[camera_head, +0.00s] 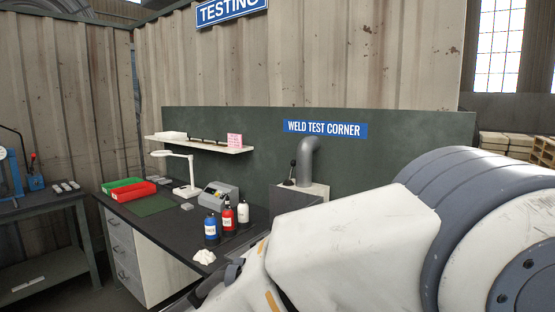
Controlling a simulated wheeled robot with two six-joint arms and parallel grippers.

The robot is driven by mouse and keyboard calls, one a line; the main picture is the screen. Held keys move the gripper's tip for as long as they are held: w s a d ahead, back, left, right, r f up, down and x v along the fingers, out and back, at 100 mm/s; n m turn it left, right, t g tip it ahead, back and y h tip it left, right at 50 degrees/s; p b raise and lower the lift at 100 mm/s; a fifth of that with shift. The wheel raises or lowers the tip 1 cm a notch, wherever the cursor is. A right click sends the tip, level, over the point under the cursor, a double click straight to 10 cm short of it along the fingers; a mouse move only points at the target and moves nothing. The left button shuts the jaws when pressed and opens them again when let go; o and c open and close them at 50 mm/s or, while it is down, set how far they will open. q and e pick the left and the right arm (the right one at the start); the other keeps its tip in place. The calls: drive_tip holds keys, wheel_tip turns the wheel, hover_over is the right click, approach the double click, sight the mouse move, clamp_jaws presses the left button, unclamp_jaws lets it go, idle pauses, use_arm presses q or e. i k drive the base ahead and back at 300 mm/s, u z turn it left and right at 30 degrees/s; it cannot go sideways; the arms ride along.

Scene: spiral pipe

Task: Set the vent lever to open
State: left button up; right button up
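A small dark lever with a round knob (292,164) stands upright beside a grey bent vent pipe (308,158), on top of a grey box (313,190) at the back of the bench. I cannot read any open or closed marking on it. My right arm comes in from the right as large white and grey links and covers the lower right, including part of the box. What seems to be my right gripper (212,286) is at the bottom, well in front of the lever; its fingers cannot be made out. My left gripper is out of view.
The dark bench (172,224) holds a red bin (133,192), a green bin (122,183), a grey device (218,194), a lamp (175,154), a blue bottle (211,229), a red bottle (228,217) and a white bottle (243,213). A shelf (198,145) hangs above.

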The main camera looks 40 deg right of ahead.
sight(293, 162)
drive_tip(key=i, duration=3.3)
drive_tip(key=z, duration=3.6)
drive_tip(key=i, duration=0.5)
